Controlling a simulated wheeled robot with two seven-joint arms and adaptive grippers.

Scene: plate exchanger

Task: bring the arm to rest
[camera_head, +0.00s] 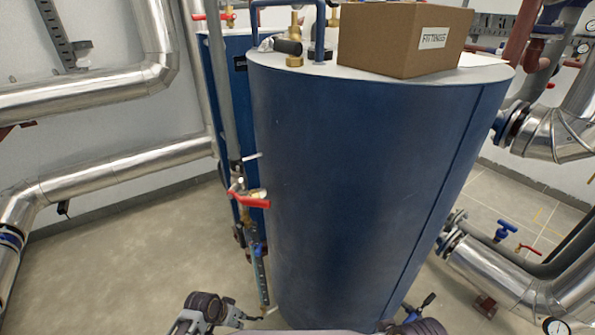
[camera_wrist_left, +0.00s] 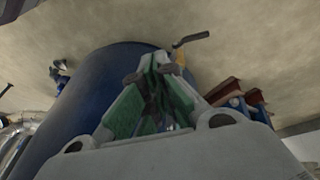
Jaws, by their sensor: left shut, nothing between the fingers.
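My left gripper (camera_wrist_left: 153,72) shows in the left wrist view with its green-lined fingers together at the tips and nothing between them. In the head view my left arm (camera_head: 203,308) shows at the bottom edge, low in front of the large blue tank (camera_head: 360,190). The left gripper's fingers are hard to make out there. In the wrist view the tank (camera_wrist_left: 100,85) lies behind and to the left of the fingers. My right gripper is not in view.
A cardboard box marked FITTINGS (camera_head: 405,40) stands on the tank. A red-handled valve (camera_head: 248,200) is on the pipe at the tank's left. Silver pipes (camera_head: 110,170) run at left, and more pipes (camera_head: 500,270) at right. The floor (camera_head: 130,265) at left is clear.

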